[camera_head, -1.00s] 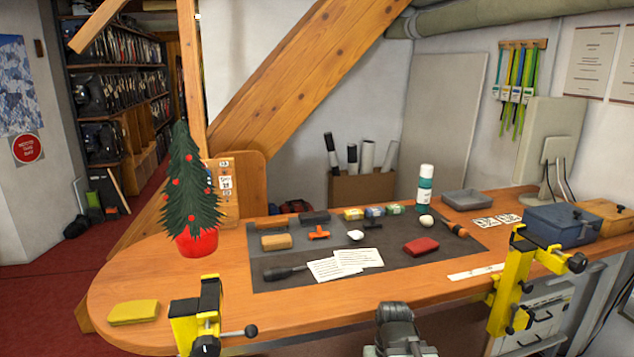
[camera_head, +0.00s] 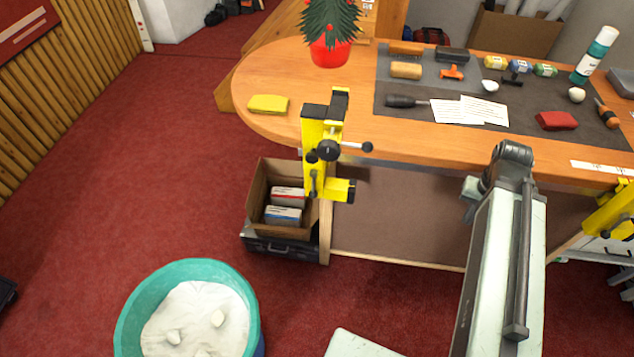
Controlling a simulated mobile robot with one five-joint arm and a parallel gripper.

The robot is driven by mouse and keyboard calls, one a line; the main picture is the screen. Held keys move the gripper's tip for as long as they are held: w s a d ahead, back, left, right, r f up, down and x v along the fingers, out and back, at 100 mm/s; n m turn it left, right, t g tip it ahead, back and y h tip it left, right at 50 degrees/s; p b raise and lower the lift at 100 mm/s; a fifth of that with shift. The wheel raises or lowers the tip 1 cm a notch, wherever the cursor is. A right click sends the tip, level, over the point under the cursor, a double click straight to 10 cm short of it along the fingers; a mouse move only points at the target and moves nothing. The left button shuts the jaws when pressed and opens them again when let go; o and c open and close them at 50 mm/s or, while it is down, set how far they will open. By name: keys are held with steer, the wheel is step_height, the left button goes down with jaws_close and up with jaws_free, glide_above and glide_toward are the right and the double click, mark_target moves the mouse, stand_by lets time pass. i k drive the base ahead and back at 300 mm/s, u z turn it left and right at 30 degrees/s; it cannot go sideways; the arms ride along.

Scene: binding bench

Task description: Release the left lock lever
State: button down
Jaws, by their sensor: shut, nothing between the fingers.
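The left yellow vise (camera_head: 312,160) is clamped at the front edge of the wooden bench, left of the picture's middle. Its black-and-yellow upright rises above the bench top, and a yellow jaw block sits low on its right side. The left lock lever (camera_head: 350,146) is a thin rod that sticks out to the right from a round black knob, about level, with a black ball on its end. Nothing touches it. A pale link of my arm stands to the right of the vise, apart from it. My gripper does not show.
A second yellow vise (camera_head: 612,212) is cut off at the right edge. The bench top (camera_head: 265,78) holds a small tree in a red pot (camera_head: 329,52), a yellow pad (camera_head: 268,104) and a tool mat (camera_head: 455,90).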

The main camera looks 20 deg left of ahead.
mark_target(313, 193)
steer(key=u, duration=0.15)
steer(key=k, duration=0.45)
steer(key=u, duration=2.75)
steer(key=i, duration=0.3)
steer(key=u, duration=0.45)
